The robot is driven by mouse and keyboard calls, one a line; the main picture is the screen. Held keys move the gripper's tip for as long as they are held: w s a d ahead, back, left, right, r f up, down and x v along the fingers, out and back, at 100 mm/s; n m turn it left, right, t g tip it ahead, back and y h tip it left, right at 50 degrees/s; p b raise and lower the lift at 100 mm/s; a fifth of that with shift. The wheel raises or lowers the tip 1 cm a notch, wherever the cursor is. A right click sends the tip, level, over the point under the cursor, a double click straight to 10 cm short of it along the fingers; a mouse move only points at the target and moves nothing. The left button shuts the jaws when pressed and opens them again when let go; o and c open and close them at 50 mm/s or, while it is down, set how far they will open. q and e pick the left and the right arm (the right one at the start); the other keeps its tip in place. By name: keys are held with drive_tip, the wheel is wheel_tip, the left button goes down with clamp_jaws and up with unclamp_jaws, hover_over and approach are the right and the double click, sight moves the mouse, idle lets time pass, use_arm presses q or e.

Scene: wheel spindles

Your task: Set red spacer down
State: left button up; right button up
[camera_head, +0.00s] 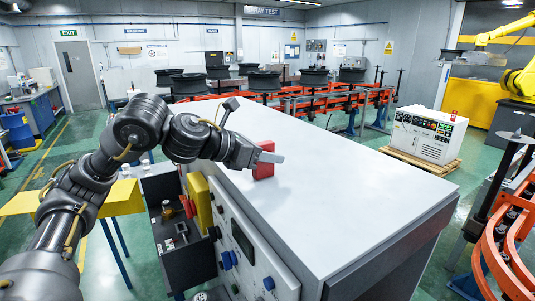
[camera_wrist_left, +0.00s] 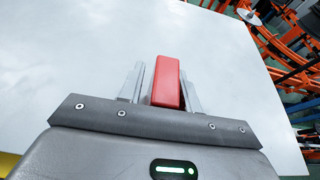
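The red spacer (camera_head: 264,161) is a small red block standing upright on the light grey cabinet top, near its left edge; I see no clear gap beneath it. My left gripper (camera_head: 269,157) reaches in from the left, with its fingers at the spacer. In the left wrist view the red spacer (camera_wrist_left: 166,82) is between the two fingers of the left gripper (camera_wrist_left: 162,88). A narrow gap shows beside the left finger, and the right finger is against or very close to the spacer. The fingers look slightly open. My right gripper is not in view.
The cabinet top (camera_head: 350,185) is otherwise bare, with wide free room to the right. Orange rails (camera_head: 500,240) and a white machine (camera_head: 428,133) stand off to the right.

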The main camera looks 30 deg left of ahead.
use_arm(q)
drive_tip(key=shift+o, duration=0.5)
drive_tip(key=shift+r, duration=0.1)
drive_tip(key=shift+r+p, duration=0.25)
drive_tip(key=shift+p, duration=0.1)
drive_tip(key=b+v, duration=0.4)
drive_tip(key=v, duration=0.8)
drive_tip(key=shift+f, duration=0.2)
drive_tip(key=shift+a, duration=0.1)
